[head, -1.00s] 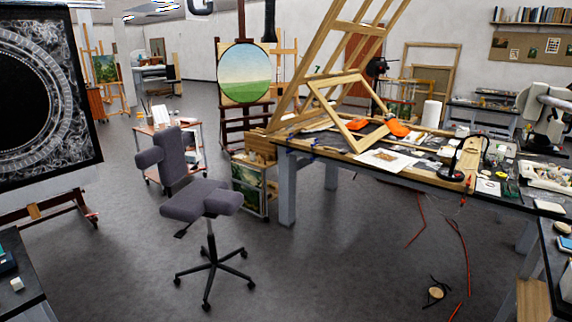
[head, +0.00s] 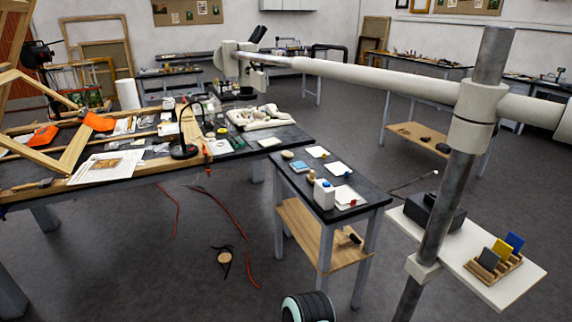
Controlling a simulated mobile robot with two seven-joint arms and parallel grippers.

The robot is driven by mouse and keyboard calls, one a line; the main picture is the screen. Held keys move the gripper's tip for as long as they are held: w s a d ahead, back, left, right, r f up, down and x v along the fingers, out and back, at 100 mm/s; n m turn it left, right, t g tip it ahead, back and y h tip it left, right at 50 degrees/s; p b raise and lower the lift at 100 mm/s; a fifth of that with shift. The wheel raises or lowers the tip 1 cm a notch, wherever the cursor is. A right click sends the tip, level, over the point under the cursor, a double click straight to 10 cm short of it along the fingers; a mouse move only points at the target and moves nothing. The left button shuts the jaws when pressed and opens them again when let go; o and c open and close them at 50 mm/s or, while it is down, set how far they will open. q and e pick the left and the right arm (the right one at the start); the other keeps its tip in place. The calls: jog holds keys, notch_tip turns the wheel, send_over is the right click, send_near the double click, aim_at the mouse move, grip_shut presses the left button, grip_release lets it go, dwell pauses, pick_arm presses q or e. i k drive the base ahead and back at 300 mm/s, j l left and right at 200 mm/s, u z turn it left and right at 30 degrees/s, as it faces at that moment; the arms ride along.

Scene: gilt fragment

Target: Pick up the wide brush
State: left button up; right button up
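I cannot make out the wide brush for certain. A small dark item with a light part (head: 350,237) lies on the lower wooden shelf of the small dark-topped table (head: 291,172); it is too small to identify. On that table's top are a white bottle-like container (head: 324,194), several white sheets or pads, and small pieces. Neither of my grippers is in view.
A long workbench (head: 130,182) cluttered with frames and tools stands at the left. A microscope-like stand with a pole (head: 440,215) and white shelf (head: 505,283) fills the right. Red cables (head: 222,220) and a round wooden piece (head: 225,257) lie on the floor.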

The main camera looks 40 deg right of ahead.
aim_at(310, 178)
jog(key=i+l+z, duration=0.1)
jog(key=i+z, duration=0.3)
jog(key=i, duration=0.3)
jog(key=i+j+z, duration=0.15)
jog(key=i+z, duration=0.25)
jog(key=i, duration=0.3)
jog(key=i+l+z, duration=0.1)
jog(key=i, duration=0.5)
jog(key=i+l+z, duration=0.1)
jog(key=i, duration=0.45)
jog(key=u, duration=8.75)
jog(key=i+j+u, duration=0.1)
jog(key=u, duration=0.35)
jog(key=i+l, duration=0.05)
jog(key=i, duration=0.05)
